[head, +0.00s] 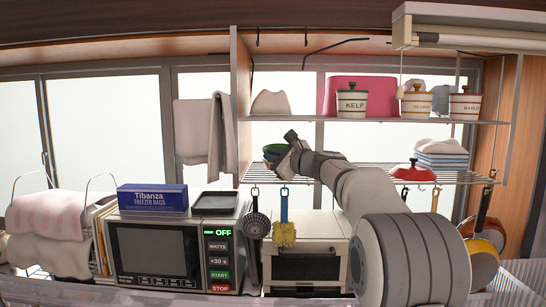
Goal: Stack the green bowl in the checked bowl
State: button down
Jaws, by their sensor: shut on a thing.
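The green bowl (274,148) is on the left part of the lower wire shelf, mostly hidden behind my gripper. My gripper (284,160) reaches in from the right and is shut on the green bowl near its right side. A darker rounded shape (271,158) shows just under the green bowl; it may be the checked bowl, but its pattern is too small to tell. I cannot tell whether the two touch. The fingertips are small and partly hidden.
Lidded canisters (352,101) stand on the upper shelf above. Utensils (284,230) hang from the lower shelf's front edge. A microwave (160,250) stands below left.

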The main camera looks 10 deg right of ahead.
jog(key=shift+s+f, duration=0.1)
jog(key=shift+s+a+b, duration=0.1)
jog(key=shift+s+b, duration=0.45)
jog(key=shift+s, duration=0.3)
jog(key=shift+w, duration=0.1)
jog(key=c, duration=1.5)
grip_release()
